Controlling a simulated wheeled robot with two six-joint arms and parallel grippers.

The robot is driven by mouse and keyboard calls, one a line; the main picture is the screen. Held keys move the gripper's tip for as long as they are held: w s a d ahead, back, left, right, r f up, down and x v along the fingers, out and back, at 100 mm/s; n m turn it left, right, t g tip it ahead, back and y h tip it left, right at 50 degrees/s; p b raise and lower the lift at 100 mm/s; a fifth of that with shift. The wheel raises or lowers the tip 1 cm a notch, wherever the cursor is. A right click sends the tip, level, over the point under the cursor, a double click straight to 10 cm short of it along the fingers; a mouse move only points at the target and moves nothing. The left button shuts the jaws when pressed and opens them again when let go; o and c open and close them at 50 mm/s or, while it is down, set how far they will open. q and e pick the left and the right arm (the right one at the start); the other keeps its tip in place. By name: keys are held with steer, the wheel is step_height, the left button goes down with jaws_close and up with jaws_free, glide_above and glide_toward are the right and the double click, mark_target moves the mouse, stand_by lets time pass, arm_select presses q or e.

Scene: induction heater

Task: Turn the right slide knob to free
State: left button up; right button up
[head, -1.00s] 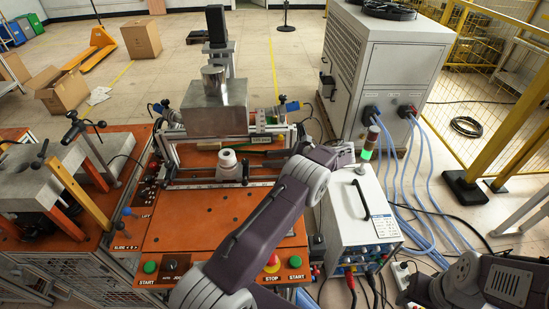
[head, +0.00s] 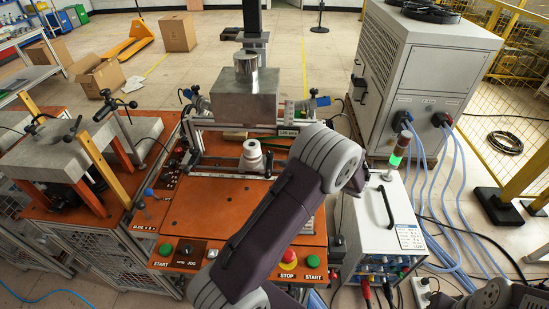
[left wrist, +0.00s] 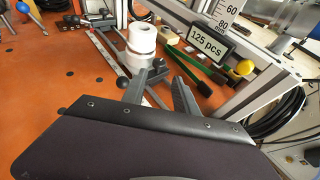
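The orange machine table (head: 206,218) carries a SLIDE label at its left front corner. A blue ball knob (head: 149,192) stands beside that label. I cannot pick out the right slide knob with certainty; my left arm covers much of the table's right side. In the left wrist view, two grey fingers of my left gripper (left wrist: 160,92) stick out beyond the dark arm shell, apart and with nothing seen between them. They appear in front of the white roll (left wrist: 142,38). A yellow ball knob (left wrist: 242,68) lies to their right.
A grey block (head: 244,92) stands on the fixture behind the table. Red and green buttons (head: 289,257) line the front edge. A white power unit (head: 385,225) with a lit tower lamp is at right. A 125 pcs sign (left wrist: 209,41) hangs near the gripper.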

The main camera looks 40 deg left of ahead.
mark_target(272, 154)
arm_select(q)
steer(key=p+x, duration=0.1)
steer(key=x, duration=0.7)
steer(key=shift+a+f, duration=0.2)
steer(key=shift+a, duration=0.15)
steer(key=shift+w, duration=0.1)
jaws_close()
